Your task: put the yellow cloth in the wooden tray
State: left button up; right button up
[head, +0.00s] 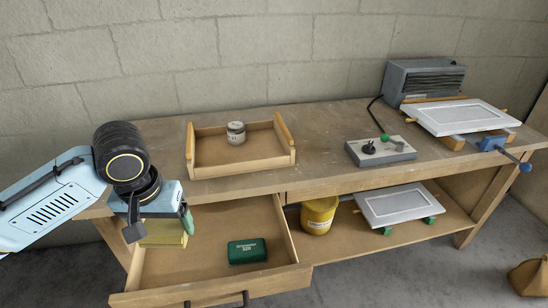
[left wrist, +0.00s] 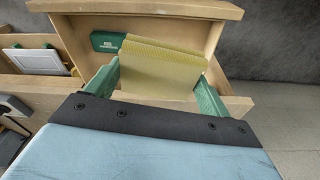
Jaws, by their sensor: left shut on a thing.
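The yellow cloth (head: 165,233) is a folded, pale yellow block. My left gripper (head: 162,228) is shut on it and holds it over the left part of the open drawer. In the left wrist view the cloth (left wrist: 160,68) sits between the two green fingers of my left gripper (left wrist: 158,85). The wooden tray (head: 240,168) stands on the bench top, behind and to the right of the gripper. A small grey-white tin (head: 236,132) stands in the back of the tray. My right gripper is not in view.
The open drawer (head: 210,286) holds a green box (head: 247,251). A grey control box (head: 380,151) and a panel on a clamp (head: 461,116) are on the bench's right. A yellow bucket (head: 319,215) and another panel (head: 396,204) are on the lower shelf.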

aim_at(218, 160)
jog(key=u, duration=0.95)
jog(key=k, duration=0.15)
jog(key=z, duration=2.05)
jog(key=i, duration=1.15)
jog(key=u, duration=1.05)
jog(key=i, duration=0.6)
jog(key=u, duration=0.65)
